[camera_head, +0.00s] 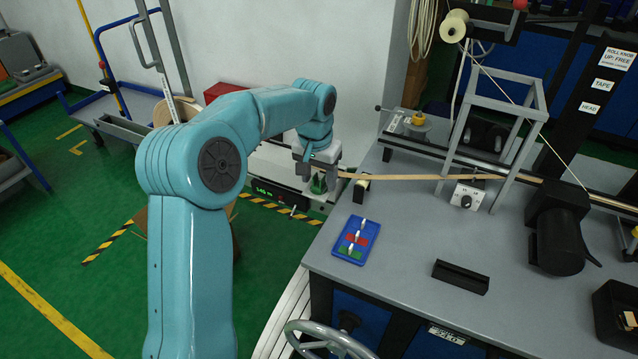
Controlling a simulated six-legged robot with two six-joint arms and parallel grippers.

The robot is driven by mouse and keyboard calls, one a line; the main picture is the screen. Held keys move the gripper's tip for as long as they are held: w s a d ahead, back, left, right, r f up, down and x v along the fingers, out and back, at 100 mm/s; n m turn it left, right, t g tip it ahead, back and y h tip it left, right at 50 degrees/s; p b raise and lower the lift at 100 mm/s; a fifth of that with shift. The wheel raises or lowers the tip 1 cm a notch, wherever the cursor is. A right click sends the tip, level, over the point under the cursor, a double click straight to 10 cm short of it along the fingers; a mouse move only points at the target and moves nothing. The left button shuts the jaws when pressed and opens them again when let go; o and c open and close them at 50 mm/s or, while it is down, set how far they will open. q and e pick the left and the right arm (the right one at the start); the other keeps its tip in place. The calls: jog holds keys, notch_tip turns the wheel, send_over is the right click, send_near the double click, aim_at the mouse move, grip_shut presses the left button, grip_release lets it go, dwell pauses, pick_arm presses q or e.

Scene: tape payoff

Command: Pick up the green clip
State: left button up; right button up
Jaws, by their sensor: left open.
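A blue tray (340,252) lies on the grey bench near its left front edge. A red piece and a green piece (350,251), small and with white parts, lie in it; the green one looks like a clip. My left gripper (317,177) is open, pointing down, beyond the tray at the bench's left edge. A dark green object (318,186) shows at its fingertips; I cannot tell if it is a clip, or whether the fingers touch it. My right gripper is not in view.
A tan tape strip (420,177) runs from near my left gripper across the bench to the right. A handwheel (330,340) is in front.

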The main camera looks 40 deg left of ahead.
pick_arm(q)
jog(key=shift+f, duration=0.4)
jog(key=c, duration=1)
jog(key=shift+c, duration=0.2)
